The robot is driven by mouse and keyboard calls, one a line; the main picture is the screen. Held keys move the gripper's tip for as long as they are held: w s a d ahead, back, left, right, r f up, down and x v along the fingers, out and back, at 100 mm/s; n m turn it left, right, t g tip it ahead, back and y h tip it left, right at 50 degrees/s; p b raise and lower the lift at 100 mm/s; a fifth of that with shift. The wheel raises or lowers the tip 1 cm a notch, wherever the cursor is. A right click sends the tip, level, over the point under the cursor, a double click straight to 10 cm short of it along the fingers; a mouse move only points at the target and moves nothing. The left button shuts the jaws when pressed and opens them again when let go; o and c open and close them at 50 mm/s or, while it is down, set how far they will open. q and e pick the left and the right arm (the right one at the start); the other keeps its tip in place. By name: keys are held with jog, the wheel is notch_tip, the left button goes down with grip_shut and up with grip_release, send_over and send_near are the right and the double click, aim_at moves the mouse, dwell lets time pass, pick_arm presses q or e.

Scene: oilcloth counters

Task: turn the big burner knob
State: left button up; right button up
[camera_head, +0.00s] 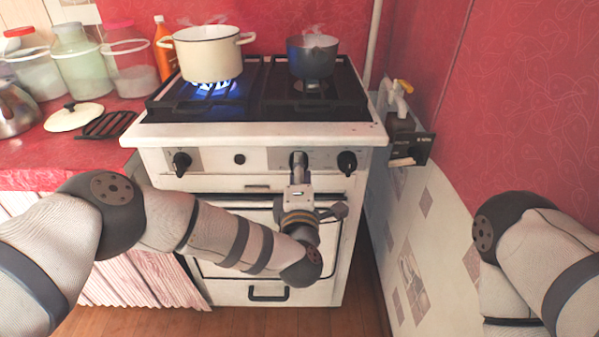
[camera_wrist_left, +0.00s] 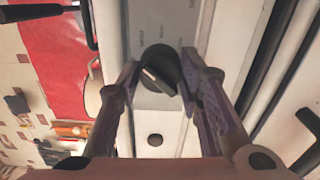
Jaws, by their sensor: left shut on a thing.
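The white stove's front panel (camera_head: 268,158) carries a row of black knobs. My left gripper (camera_head: 298,172) reaches the panel at the knob (camera_head: 299,156) right of centre and is shut on it. In the left wrist view, this black knob (camera_wrist_left: 159,66) with a slanted white mark sits between the fingertips of the left gripper (camera_wrist_left: 160,75). The gripper hides part of the knob in the head view. Another large knob (camera_head: 347,163) is to its right, and one (camera_head: 182,163) is at the far left. My right gripper is out of view.
A cream pot (camera_head: 209,52) steams over a blue flame; a dark blue pot (camera_head: 312,56) steams at the right. A red counter (camera_head: 40,150) with jars is left; a tiled wall (camera_head: 420,230) is right.

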pick_arm(q)
jog(key=shift+n+b, duration=1.15)
jog(key=shift+n, duration=2.85)
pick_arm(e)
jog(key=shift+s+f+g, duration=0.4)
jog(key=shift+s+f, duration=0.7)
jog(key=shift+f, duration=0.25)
pick_arm(q)
jog(key=shift+r, duration=0.1)
jog(key=o, duration=1.2)
jog(key=shift+c, duration=0.2)
jog(key=shift+s, duration=0.1)
jog(key=s, duration=1.2)
jog(key=shift+w, duration=0.1)
